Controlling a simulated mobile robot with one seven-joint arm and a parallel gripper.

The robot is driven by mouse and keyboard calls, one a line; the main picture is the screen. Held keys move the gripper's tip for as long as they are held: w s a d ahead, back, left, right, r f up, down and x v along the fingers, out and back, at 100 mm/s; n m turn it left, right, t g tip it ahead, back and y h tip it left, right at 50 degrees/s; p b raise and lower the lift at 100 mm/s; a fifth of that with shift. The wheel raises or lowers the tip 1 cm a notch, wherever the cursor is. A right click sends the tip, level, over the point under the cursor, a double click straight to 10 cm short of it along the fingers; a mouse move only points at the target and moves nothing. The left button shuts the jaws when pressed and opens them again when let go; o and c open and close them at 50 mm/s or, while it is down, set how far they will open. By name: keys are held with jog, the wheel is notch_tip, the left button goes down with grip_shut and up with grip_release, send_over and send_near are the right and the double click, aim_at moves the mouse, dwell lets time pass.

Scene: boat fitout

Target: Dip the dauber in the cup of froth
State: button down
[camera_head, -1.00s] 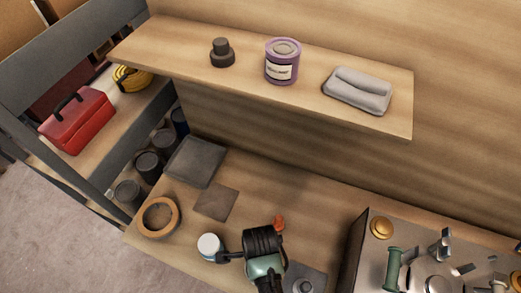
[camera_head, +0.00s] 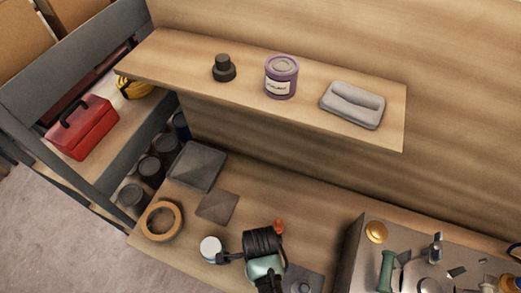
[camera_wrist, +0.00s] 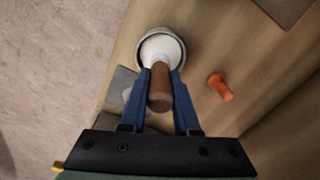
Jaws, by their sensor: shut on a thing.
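My gripper (camera_wrist: 160,92) is shut on the brown handle of the dauber (camera_wrist: 160,95), held between its two blue fingers. The cup of froth (camera_wrist: 172,37) has a grey rim with white inside and lies just beyond the fingertips in the wrist view. The dauber's far end overlaps the white in that view; I cannot tell whether it touches the froth or is above it. In the head view the cup (camera_head: 210,247) stands near the bench's front edge, close to my fingertips. The dauber is not clear there.
An orange object (camera_wrist: 220,87) lies to the right of my gripper. A tape ring (camera_head: 147,220) and dark squares (camera_head: 217,208) lie left on the bench. A metal unit (camera_head: 350,255) stands right.

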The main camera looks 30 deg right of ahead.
jog(key=shift+r+p, duration=1.85)
jog(key=shift+r, duration=0.15)
